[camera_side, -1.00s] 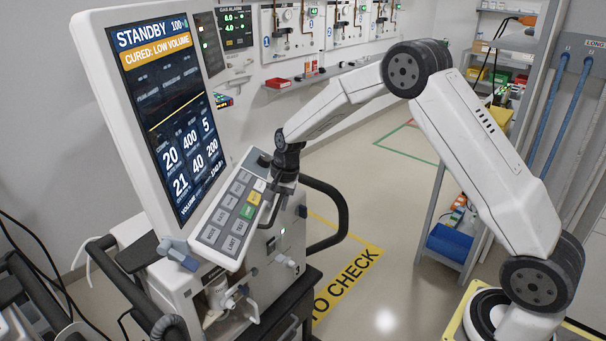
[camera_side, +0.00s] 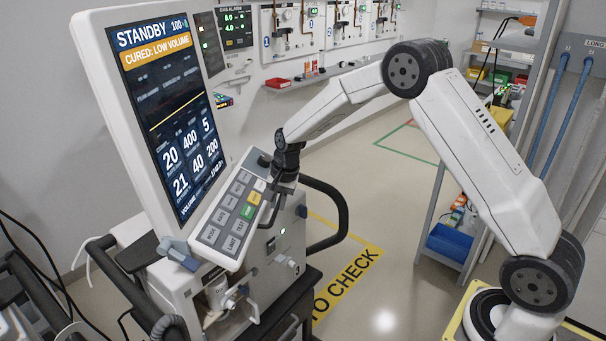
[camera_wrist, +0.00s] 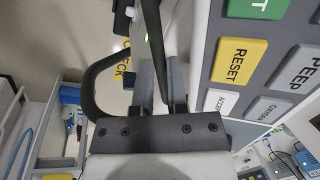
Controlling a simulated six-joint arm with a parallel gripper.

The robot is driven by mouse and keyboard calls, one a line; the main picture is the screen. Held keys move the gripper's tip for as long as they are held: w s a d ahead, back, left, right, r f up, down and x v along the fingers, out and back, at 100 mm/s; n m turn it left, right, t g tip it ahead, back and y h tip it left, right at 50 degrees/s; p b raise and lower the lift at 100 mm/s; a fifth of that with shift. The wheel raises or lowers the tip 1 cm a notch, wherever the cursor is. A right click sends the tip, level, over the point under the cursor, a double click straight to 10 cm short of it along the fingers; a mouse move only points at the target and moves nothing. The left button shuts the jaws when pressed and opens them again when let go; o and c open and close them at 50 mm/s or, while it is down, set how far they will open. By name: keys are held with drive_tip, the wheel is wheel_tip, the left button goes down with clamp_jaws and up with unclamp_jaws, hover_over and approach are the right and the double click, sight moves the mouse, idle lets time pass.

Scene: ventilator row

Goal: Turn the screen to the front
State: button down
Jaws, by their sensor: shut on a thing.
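The ventilator's tall screen (camera_side: 170,110) stands at the left in the side view, tilted, with a white frame and a dark display reading STANDBY. Below it is a sloping keypad panel (camera_side: 210,235) with grey, green, yellow and white keys. The keypad also fills the right of the wrist view, with a yellow RESET key (camera_wrist: 238,62). My gripper (camera_side: 273,195) is at the keypad's right edge.
A black curved handle rail (camera_side: 343,215) stands right of the gripper on the ventilator cart. A grey shelf rack (camera_side: 430,225) with a blue bin (camera_side: 450,243) is further right. Floor between cart and rack is clear, with yellow TO CHECK marking (camera_side: 345,285).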

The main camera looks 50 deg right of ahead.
drive_tip(key=shift+a+r, duration=0.1)
idle(0.7)
drive_tip(key=shift+s+a+m+h, duration=0.1)
drive_tip(key=shift+s+a+m, duration=0.25)
drive_tip(key=shift+a+m, duration=0.25)
drive_tip(key=shift+s+a+m+h, duration=0.1)
drive_tip(key=shift+s+a+m, duration=0.25)
drive_tip(key=shift+a, duration=0.5)
drive_tip(key=shift+s+a+m+h, duration=0.1)
drive_tip(key=shift+s+a+m, duration=0.2)
drive_tip(key=shift+a+m, duration=0.35)
drive_tip(key=shift+s+a+m, duration=0.2)
drive_tip(key=shift+a+m, duration=0.4)
drive_tip(key=shift+a, duration=0.4)
drive_tip(key=shift+s+a+m, duration=0.15)
drive_tip(key=shift+a+m, duration=0.45)
drive_tip(key=shift+a, duration=0.4)
drive_tip(key=c, duration=0.9)
unclamp_jaws()
drive_tip(key=shift+s+d+r, duration=0.1)
drive_tip(key=shift+s+r, duration=0.15)
drive_tip(key=shift+r, duration=1)
drive_tip(key=shift+s+a+r, duration=0.1)
drive_tip(key=shift+s+r, duration=0.2)
drive_tip(key=shift+r, duration=1)
drive_tip(key=shift+s+d+r, duration=0.1)
drive_tip(key=shift+s+r, duration=0.15)
drive_tip(key=shift+r, duration=1)
